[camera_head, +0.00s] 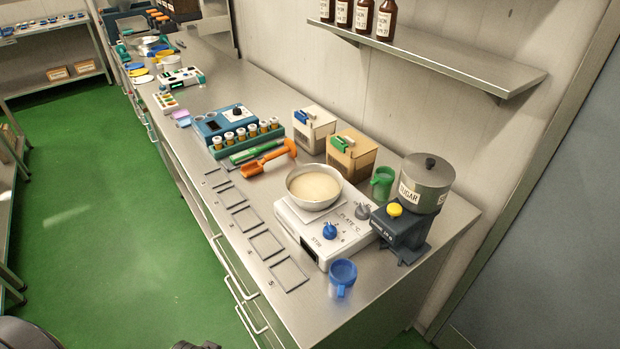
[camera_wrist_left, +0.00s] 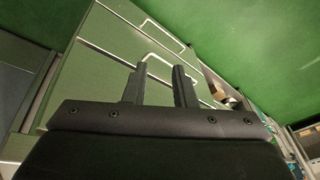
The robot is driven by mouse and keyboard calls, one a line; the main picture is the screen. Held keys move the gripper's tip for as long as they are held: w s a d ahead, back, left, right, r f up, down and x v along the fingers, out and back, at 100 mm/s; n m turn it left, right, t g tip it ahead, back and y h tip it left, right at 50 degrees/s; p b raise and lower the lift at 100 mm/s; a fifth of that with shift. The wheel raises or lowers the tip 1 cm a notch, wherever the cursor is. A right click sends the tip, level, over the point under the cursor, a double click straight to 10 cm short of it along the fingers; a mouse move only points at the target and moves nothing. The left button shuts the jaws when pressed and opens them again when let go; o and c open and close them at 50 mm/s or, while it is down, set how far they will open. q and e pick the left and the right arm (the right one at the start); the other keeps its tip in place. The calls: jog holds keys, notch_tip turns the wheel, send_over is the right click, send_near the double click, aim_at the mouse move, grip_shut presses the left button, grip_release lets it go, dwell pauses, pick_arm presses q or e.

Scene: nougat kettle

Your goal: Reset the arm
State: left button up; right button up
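My left gripper (camera_wrist_left: 160,68) shows in the left wrist view with its two dark fingers apart and nothing between them. It hangs in front of the bench's drawer fronts (camera_wrist_left: 112,55) and their bar handles, above the green floor. In the head view, only small dark pieces show at the bottom edge, and I cannot tell which part of me they are. My right gripper is not in view. On the bench, a metal pan (camera_head: 314,187) with cream-coloured contents sits on a white hot plate (camera_head: 318,245).
The steel bench (camera_head: 330,318) holds a sugar dispenser (camera_head: 425,184), a blue mug (camera_head: 342,279), a green mug (camera_head: 383,184), an orange scoop (camera_head: 268,160), two boxes and several flat frames (camera_head: 289,274). A wall shelf (camera_head: 440,58) overhangs the back. The green floor (camera_head: 100,210) is clear.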

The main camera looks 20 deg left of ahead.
pick_arm(q)
jog(key=s+f+g+b, duration=0.1)
jog(key=s+f+b, duration=0.15)
jog(key=f, duration=0.95)
jog(key=s+f+b, duration=0.2)
jog(key=s+f, duration=0.1)
jog(key=f, duration=0.8)
jog(key=s+f+b, duration=0.3)
jog(key=s+f, duration=0.8)
jog(key=f, duration=0.1)
jog(key=shift+s+d+f+g+h, duration=0.3)
jog(key=shift+s+d+f+g, duration=0.1)
jog(key=shift+d, duration=0.05)
